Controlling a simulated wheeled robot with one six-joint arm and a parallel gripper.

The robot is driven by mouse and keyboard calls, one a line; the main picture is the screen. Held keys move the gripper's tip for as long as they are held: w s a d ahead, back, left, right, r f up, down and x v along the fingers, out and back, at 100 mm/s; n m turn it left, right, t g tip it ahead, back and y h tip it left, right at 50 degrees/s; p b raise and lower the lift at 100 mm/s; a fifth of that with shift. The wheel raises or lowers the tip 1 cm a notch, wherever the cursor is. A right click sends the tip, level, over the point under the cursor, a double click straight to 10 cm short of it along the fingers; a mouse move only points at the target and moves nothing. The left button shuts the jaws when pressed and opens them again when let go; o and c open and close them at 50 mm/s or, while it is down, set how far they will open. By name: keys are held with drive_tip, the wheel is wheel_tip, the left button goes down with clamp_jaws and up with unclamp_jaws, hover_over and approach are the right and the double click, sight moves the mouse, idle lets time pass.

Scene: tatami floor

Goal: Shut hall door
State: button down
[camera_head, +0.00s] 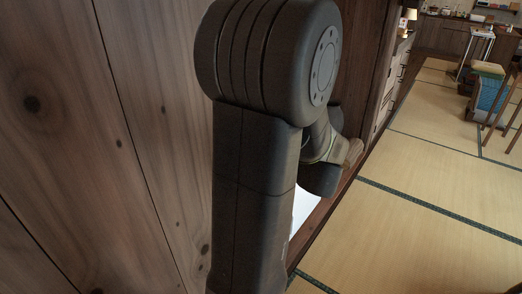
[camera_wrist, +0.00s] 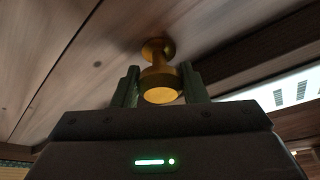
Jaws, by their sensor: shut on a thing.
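The hall door (camera_head: 140,120) is a panel of brown knotted wood that fills the left of the head view, close beside my arm. In the wrist view the wood surface (camera_wrist: 60,60) spans the upper left. A brass-coloured round knob (camera_wrist: 160,80) stands out from it. My gripper (camera_wrist: 160,88) has its two dark fingers on either side of the knob and is shut on it. In the head view my arm hides the knob and most of the gripper. I cannot tell how far the door stands from its frame.
Tatami floor (camera_head: 440,220) lies open to the right. Drawers (camera_head: 392,85) line the wall beyond my arm. A blue-sided chair or box (camera_head: 490,95) and wooden legs (camera_head: 502,115) stand at the far right. A lit lamp (camera_head: 411,15) and a counter (camera_head: 445,35) are at the back.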

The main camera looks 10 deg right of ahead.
drive_tip(key=shift+s+d+f, duration=0.15)
drive_tip(key=shift+s+d, duration=0.05)
drive_tip(key=shift+s, duration=0.05)
drive_tip(key=c, duration=1.2)
unclamp_jaws()
drive_tip(key=shift+c, duration=0.2)
drive_tip(key=o, duration=0.4)
drive_tip(key=shift+s+d, duration=0.3)
drive_tip(key=shift+w+a, duration=0.1)
drive_tip(key=v, duration=1.4)
drive_tip(key=shift+w+a, duration=0.15)
